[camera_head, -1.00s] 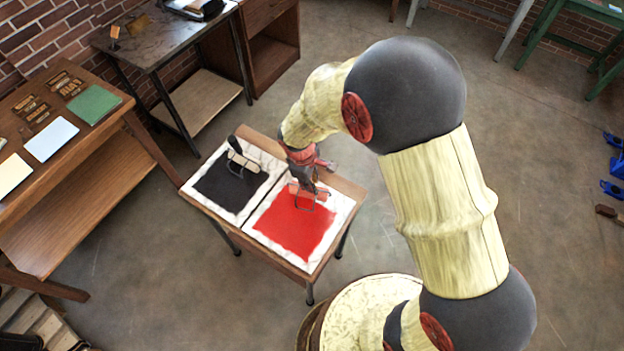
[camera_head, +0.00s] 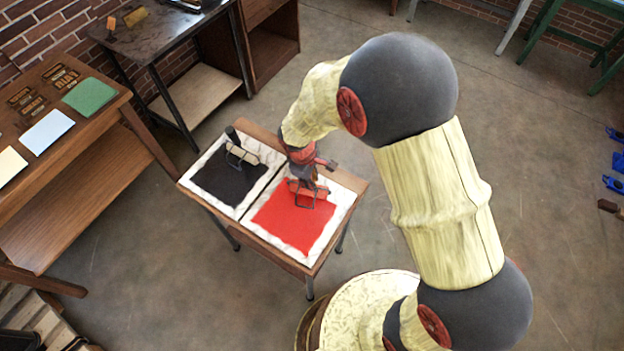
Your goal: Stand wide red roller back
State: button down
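The red roller (camera_head: 306,195) is at the upper part of the red ink slab (camera_head: 287,226), under my gripper (camera_head: 304,174). Its wire frame shows over the red ink. My gripper points down at the roller's handle end, and its fingers are too small and partly hidden to tell whether they are closed on it. A second roller (camera_head: 240,155) with a dark handle stands on the black ink slab (camera_head: 219,185) to the left.
Both slabs sit on a small wooden table (camera_head: 262,256). A wooden bench (camera_head: 100,122) with green, blue and cream sheets is at the left. A dark metal table (camera_head: 150,40) stands behind. Open floor lies to the right.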

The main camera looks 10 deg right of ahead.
dwell(0.3)
jog(key=c, duration=1.6)
grip_release()
jog(key=o, duration=0.5)
jog(key=shift+s+a+r+p, duration=0.1)
jog(key=shift+a+r+p, duration=0.15)
jog(key=shift+r+p, duration=1)
jog(key=shift+s+a+r+p, duration=0.2)
jog(key=shift+r+p, duration=0.65)
jog(key=shift+r, duration=0.85)
jog(key=shift+s+a+r+p, duration=0.1)
jog(key=shift+a+r+p, duration=0.15)
jog(key=shift+r+p, duration=1)
jog(key=shift+r, duration=0.2)
